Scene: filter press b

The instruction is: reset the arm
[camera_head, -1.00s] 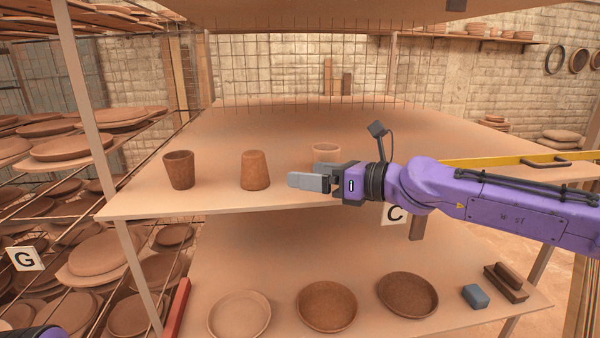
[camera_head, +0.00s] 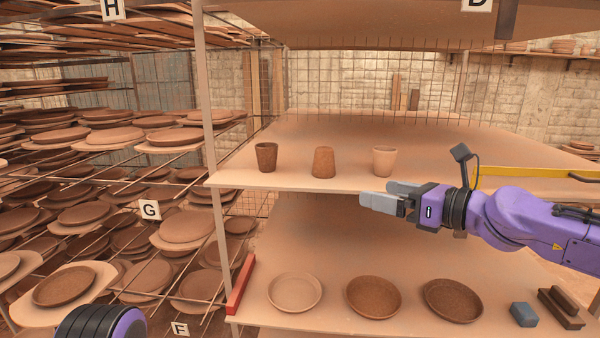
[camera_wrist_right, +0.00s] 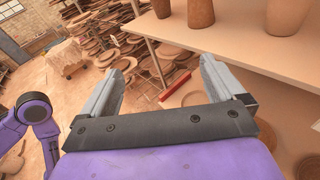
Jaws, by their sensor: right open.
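My purple right arm comes in from the right in the head view. Its right gripper (camera_head: 390,198) is open and empty, just in front of the upper shelf's front edge and below the light cup. In the right wrist view the two grey fingers (camera_wrist_right: 160,88) stand apart with nothing between them. A rounded dark and purple part of my left arm (camera_head: 102,322) shows at the bottom left of the head view. My left gripper is out of view.
The upper shelf (camera_head: 290,182) holds a dark cup (camera_head: 266,157), a brown upside-down cup (camera_head: 323,162) and a light cup (camera_head: 384,161). Below are three plates (camera_head: 373,297), a blue block (camera_head: 524,314) and a red bar (camera_head: 240,284). Plate racks (camera_head: 168,227) fill the left.

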